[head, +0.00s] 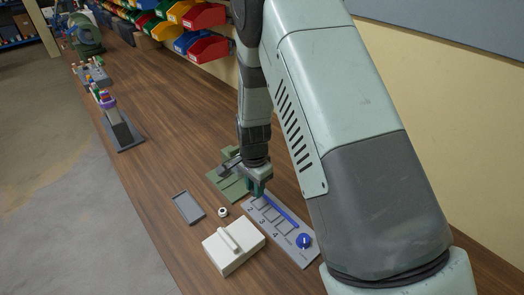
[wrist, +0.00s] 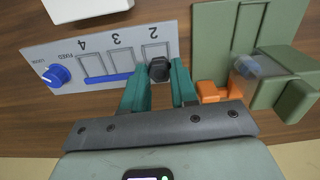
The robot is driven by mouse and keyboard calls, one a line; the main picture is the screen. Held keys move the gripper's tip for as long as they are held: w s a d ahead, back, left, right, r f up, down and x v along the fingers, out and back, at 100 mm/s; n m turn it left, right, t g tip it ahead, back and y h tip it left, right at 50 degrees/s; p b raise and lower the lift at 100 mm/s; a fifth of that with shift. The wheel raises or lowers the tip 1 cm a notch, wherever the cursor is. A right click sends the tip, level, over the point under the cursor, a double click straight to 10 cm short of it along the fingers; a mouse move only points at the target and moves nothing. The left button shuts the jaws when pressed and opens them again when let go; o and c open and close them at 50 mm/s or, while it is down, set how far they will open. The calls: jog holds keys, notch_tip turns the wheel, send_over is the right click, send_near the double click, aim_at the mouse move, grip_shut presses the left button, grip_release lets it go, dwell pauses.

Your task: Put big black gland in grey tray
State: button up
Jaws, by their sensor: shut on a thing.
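The big black gland (wrist: 160,69), a dark hexagonal piece, is between the teal fingertips of my gripper (wrist: 160,82) in the wrist view. The fingers are shut on it. In the head view my gripper (head: 258,189) is over the far end of the grey numbered panel, and the gland is hidden there. I cannot tell whether the gland still touches the panel. The grey tray (head: 188,207), shallow and rectangular, lies on the bench left of the gripper. It looks empty and is not seen in the wrist view.
The numbered panel (head: 302,258) has square slots, a blue strip and a blue knob (wrist: 56,76). A white box (head: 232,253) and a small white ring (head: 222,212) lie between tray and panel. A green fixture (wrist: 211,46) with an orange part (wrist: 212,93) stands beside the gripper.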

aim_at(193, 213)
jog(key=a+n, duration=0.1)
jog(key=a, duration=0.2)
jog(key=s+a+n, duration=0.1)
jog(key=a+n, duration=0.1)
jog(key=a, duration=0.1)
jog(key=a+n, duration=0.2)
jog(key=a, duration=0.1)
jog(key=shift+s+a, duration=0.15)
jog(key=shift+a, duration=0.1)
jog(key=s+a+n, duration=0.1)
jog(key=a+n, duration=0.1)
jog(key=a, duration=0.1)
jog(key=s+a+n, duration=0.1)
jog(key=a+n, duration=0.1)
jog(key=a, duration=0.1)
jog(key=s+a+n, duration=0.1)
jog(key=a+n, duration=0.1)
jog(key=a, duration=0.1)
jog(key=shift+s, duration=0.15)
jog(key=shift+a+f, duration=0.1)
jog(key=shift+f, duration=2.5)
jog(key=shift+f, duration=0.1)
jog(key=o, duration=1.3)
